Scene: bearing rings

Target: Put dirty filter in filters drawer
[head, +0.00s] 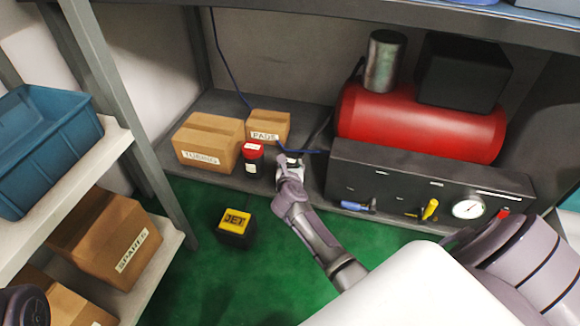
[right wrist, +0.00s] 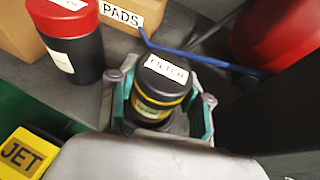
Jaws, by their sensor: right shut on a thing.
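My right gripper (head: 289,163) reaches over the low grey shelf beside the black panel. In the right wrist view my right gripper (right wrist: 163,112) has its fingers on both sides of the filter (right wrist: 160,88) and is shut on it. The filter is a dark cylinder with a yellow band and a white FILTER label on its top. I cannot tell whether it touches the shelf. In the head view the gripper mostly hides it. No drawer marked for filters shows. My left gripper is not in view.
A blue hose (right wrist: 200,56) runs behind the filter. The red tank (head: 420,125) is right. A JET box (head: 235,228) stands on the green floor.

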